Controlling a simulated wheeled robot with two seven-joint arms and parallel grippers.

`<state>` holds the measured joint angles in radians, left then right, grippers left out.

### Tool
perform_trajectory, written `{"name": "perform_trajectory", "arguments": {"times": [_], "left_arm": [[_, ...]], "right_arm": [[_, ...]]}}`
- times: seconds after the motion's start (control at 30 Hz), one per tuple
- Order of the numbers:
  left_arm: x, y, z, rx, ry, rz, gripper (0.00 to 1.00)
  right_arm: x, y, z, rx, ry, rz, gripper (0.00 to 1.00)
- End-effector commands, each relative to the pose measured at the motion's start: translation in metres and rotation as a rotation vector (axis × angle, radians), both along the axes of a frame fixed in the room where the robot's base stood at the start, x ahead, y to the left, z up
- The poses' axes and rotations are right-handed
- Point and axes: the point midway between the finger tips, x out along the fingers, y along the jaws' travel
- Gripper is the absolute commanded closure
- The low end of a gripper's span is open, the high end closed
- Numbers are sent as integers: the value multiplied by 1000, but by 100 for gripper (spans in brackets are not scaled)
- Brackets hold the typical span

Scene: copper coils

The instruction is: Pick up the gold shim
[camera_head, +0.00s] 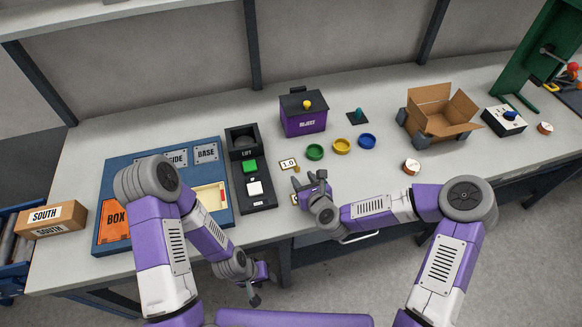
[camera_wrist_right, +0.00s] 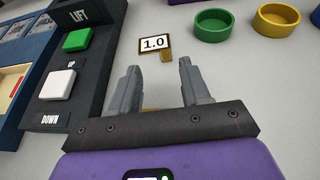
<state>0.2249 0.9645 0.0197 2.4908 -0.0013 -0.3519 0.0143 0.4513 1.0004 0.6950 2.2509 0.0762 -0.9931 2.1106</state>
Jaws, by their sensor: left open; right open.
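A small gold piece (camera_wrist_right: 167,55), which may be the gold shim, shows at the lower right edge of a white card marked 1.0 (camera_wrist_right: 153,44) in the right wrist view. The card also shows in the head view (camera_head: 288,163), just beyond my right gripper (camera_head: 306,182). In the right wrist view my right gripper (camera_wrist_right: 158,66) is open and empty, its fingertips just short of the card and gold piece. My left gripper (camera_head: 262,287) is open and empty, off the table's front edge. Part of another small pale and gold item (camera_head: 294,199) shows beside my right gripper.
Green (camera_head: 314,152), yellow (camera_head: 342,146) and blue (camera_head: 367,141) bowls stand right of the card. A black LIFT panel (camera_head: 236,172) with buttons stands to the left. A purple REJECT box (camera_head: 303,122) is behind, and an open cardboard box (camera_head: 437,117) is farther right.

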Motion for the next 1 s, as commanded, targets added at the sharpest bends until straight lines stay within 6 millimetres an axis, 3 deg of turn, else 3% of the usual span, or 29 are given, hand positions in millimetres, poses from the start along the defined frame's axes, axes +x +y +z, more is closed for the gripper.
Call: {"name": "perform_trajectory", "arguments": {"times": [0.4, 0.73, 0.77, 1.0], "left_arm": [[0, 0, -6, 0, 0, 0, 57], [0, 0, -7, 0, 0, 0, 57], [0, 0, -7, 0, 0, 0, 57], [0, 0, -7, 0, 0, 0, 57]], "right_arm": [[46, 12, -20, 0, 0, 0, 53], [53, 14, -23, 0, 1, 0, 53], [53, 14, -23, 0, 1, 0, 55], [52, 14, -23, 1, 0, 0, 92]]}}
